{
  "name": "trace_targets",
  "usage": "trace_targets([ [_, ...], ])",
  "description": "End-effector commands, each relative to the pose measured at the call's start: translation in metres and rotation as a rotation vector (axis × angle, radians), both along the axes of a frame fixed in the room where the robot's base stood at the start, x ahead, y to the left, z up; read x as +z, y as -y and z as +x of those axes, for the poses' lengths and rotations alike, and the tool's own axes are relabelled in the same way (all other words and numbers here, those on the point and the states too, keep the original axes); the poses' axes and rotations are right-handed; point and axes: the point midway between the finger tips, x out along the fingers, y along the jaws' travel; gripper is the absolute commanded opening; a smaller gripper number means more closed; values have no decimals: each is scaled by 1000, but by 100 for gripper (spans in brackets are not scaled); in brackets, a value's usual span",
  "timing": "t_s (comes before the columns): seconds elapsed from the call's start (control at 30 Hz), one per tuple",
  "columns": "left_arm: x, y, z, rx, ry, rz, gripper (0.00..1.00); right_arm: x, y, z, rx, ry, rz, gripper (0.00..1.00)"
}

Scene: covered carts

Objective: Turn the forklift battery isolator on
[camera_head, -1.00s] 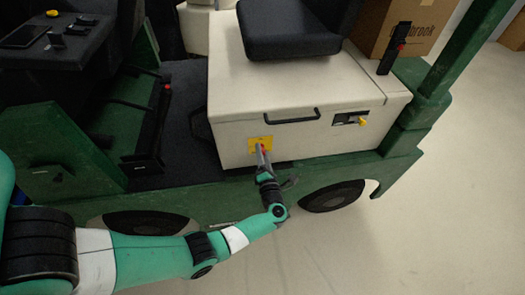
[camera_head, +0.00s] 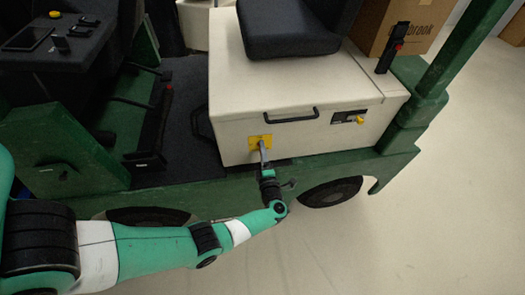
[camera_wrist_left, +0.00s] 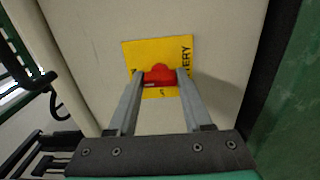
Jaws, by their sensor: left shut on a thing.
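The battery isolator is a red knob (camera_wrist_left: 160,74) on a yellow plate (camera_wrist_left: 132,54) that carries partly visible lettering ending in "TERY". In the head view the yellow plate (camera_head: 254,141) is on the lower left of the cream battery box's side. My left gripper (camera_head: 262,149) reaches the plate there, and its fingers hide the knob. In the left wrist view my left gripper (camera_wrist_left: 160,78) has one finger on each side of the red knob, shut on it. My right gripper is not in view.
The cream box (camera_head: 300,90) has a black handle (camera_head: 292,116) and a small dark panel with a yellow knob (camera_head: 360,119). The black seat (camera_head: 290,28) is above. A green body rail and wheel (camera_head: 330,191) lie below. Open floor is at right.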

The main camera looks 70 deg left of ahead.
Motion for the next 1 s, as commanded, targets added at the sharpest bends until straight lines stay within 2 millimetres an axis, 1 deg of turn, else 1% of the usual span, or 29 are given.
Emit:
trace_targets([
  [0.3, 0, 0, 0, 0, -4, 2, 0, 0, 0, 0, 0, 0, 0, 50],
  [0.33, 0, 0, 0, 0, -4, 2, 52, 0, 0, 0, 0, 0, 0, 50],
  [0.4, 0, 0, 0, 0, -4, 2, 64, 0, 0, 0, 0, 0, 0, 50],
  [0.5, 0, 0, 0, 0, -3, 2, 80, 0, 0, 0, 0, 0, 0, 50],
  [0.77, 0, 0, 0, 0, -2, 1, 80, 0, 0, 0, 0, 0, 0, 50],
  [0.83, 1, 4, -1, -1, -2, 1, 80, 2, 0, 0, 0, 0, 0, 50],
  [0.93, 2, 16, -3, -4, -3, 1, 80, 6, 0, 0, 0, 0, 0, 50],
  [1.0, 3, 29, -7, -5, -2, -1, 80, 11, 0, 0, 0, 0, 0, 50],
])
